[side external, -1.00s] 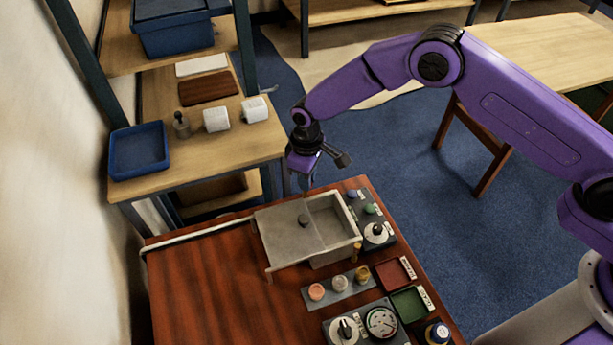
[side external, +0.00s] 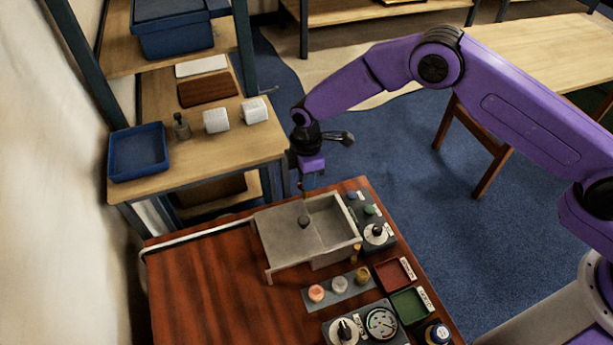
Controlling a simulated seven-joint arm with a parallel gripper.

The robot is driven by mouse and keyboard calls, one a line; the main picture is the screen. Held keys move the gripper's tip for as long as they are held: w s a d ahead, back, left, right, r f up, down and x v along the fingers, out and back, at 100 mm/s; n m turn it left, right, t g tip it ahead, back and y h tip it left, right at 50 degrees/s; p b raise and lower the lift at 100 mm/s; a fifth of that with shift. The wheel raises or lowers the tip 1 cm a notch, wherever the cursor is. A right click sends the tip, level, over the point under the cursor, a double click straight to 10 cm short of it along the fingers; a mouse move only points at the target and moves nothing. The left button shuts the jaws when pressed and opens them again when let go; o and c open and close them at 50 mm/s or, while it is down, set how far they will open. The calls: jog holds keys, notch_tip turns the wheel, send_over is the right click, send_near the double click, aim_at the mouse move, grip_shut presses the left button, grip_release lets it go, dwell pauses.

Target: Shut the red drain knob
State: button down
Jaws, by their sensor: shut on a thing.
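My gripper (side external: 305,191) points down at the far edge of the grey basin (side external: 335,237) on the red-brown table. Its fingers are small in this view and appear closed at the spot of the drain knob. The red of the knob cannot be made out; the fingers and the basin's edge hide it. The basin has a flat grey cover on its left part with a dark round knob (side external: 303,222) on top, and its right part is open.
A dark control panel (side external: 376,234) with a dial stands right of the basin. A strip with several round pieces (side external: 339,286), a red tray (side external: 394,273) and a green tray (side external: 409,304) lie in front. The table's left part is clear.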

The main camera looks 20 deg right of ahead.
jog(key=shift+r, duration=0.1)
dwell(0.5)
jog(key=c, duration=1.1)
grip_release()
jog(key=shift+c, duration=0.2)
notch_tip(320, 180, up, 17)
jog(key=shift+r, duration=0.2)
jog(key=s+d+r+m, duration=0.1)
jog(key=s+d+r, duration=0.3)
jog(key=s+d, duration=0.25)
jog(key=s+d+r+m, duration=0.1)
jog(key=s+d+r, duration=0.35)
jog(key=s, duration=0.35)
jog(key=s+d+f+m, duration=0.1)
jog(key=s+d+m, duration=0.2)
jog(key=s+d, duration=1.5)
jog(key=shift+s+d+f, duration=0.15)
jog(key=shift+s+f, duration=0.15)
jog(key=shift+s, duration=0.4)
